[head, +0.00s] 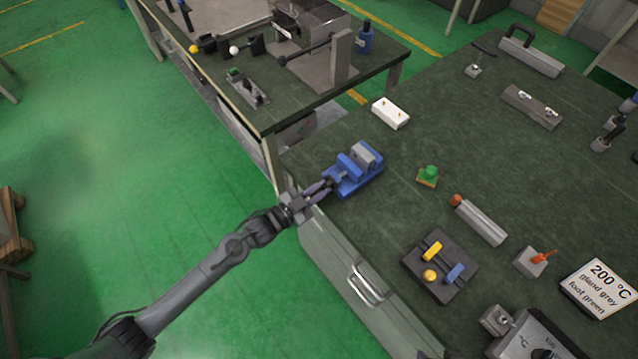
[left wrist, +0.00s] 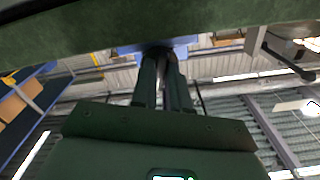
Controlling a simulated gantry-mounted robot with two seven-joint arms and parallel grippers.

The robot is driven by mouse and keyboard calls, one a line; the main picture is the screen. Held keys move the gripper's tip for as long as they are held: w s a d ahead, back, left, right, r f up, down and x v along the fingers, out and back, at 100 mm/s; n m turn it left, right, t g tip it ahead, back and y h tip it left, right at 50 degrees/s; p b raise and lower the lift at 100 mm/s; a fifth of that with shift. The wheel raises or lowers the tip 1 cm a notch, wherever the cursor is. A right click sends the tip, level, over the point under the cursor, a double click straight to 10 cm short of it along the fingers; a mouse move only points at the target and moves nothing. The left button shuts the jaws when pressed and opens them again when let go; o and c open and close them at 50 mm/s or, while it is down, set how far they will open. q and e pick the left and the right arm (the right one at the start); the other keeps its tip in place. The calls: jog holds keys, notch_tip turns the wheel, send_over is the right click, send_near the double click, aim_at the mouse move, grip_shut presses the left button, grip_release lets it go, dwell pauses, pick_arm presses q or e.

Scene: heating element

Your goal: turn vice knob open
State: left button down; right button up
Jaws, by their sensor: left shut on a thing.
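A blue vice (head: 352,172) with a grey block in its jaws sits at the near left edge of the dark green bench (head: 390,240). My left gripper (head: 327,186) reaches in from the left at the vice's knob end, with its fingers shut on the knob. The knob itself is mostly hidden by the fingers. In the left wrist view, the gripper fingers (left wrist: 166,62) point up to the blue underside of the vice (left wrist: 190,41), by the bench's edge. My right gripper is not in view.
A dark tray with coloured pieces (head: 415,262) and a "200 °C" sign (head: 602,286) are nearer the front. A drawer handle (head: 366,284) juts from the bench's side.

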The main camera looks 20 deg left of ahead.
pick_arm(q)
jog(key=shift+d+r+n+p, duration=0.1)
jog(key=shift+n+p, duration=1.15)
jog(key=shift+n, duration=0.65)
jog(key=c, duration=1.1)
grip_release()
jog(key=shift+s, duration=0.15)
jog(key=shift+s+a, duration=0.25)
jog(key=p+v, duration=0.1)
jog(key=v, duration=0.9)
